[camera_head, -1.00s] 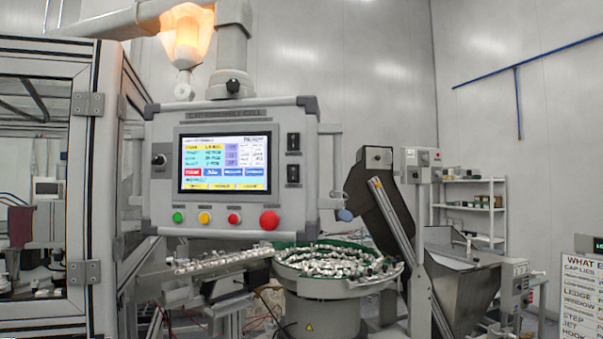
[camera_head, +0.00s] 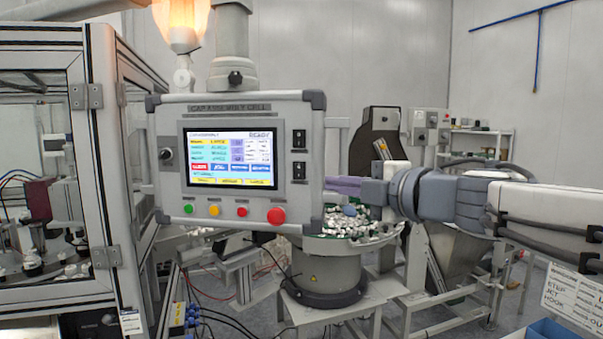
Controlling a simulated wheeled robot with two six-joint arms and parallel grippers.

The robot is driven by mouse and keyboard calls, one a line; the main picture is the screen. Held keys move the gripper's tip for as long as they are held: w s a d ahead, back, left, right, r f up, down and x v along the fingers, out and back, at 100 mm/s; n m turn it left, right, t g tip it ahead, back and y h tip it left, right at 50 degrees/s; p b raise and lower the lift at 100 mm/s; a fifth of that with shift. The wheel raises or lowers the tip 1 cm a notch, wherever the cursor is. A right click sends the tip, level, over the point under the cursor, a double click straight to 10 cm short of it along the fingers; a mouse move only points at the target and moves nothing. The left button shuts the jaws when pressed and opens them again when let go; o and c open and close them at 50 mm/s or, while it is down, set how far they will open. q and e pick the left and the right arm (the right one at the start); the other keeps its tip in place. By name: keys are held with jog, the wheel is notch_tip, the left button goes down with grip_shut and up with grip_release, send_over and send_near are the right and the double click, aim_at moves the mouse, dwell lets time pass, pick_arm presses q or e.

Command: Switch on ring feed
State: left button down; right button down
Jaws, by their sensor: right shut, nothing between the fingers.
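The control panel (camera_head: 225,204) hangs in the middle, with a lit screen (camera_head: 230,157) that reads "READY". Two black rocker switches sit one above the other right of the screen, an upper one (camera_head: 298,140) and a lower one (camera_head: 298,168). Their labels are too small to read. A black selector knob (camera_head: 166,155) is left of the screen. Green, yellow and red buttons and a larger red button (camera_head: 276,216) line the bottom. My right gripper (camera_head: 333,184) is shut and empty, its purple fingers at the panel's right edge, beside the lower switch. My left gripper is out of view.
The bowl feeder (camera_head: 325,275) with white parts stands below the panel, partly hidden by my right arm. A glass-doored machine frame (camera_head: 105,160) is close on the left. A grey hopper (camera_head: 450,255) stands behind my arm. The space in front of the panel looks clear.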

jog(key=p, duration=0.3)
send_near(290, 176)
jog(key=x, duration=0.3)
jog(key=shift+a+r, duration=0.1)
jog(key=shift+a, duration=0.45)
jog(key=shift+w+d, duration=0.1)
jog(key=shift+w, duration=0.45)
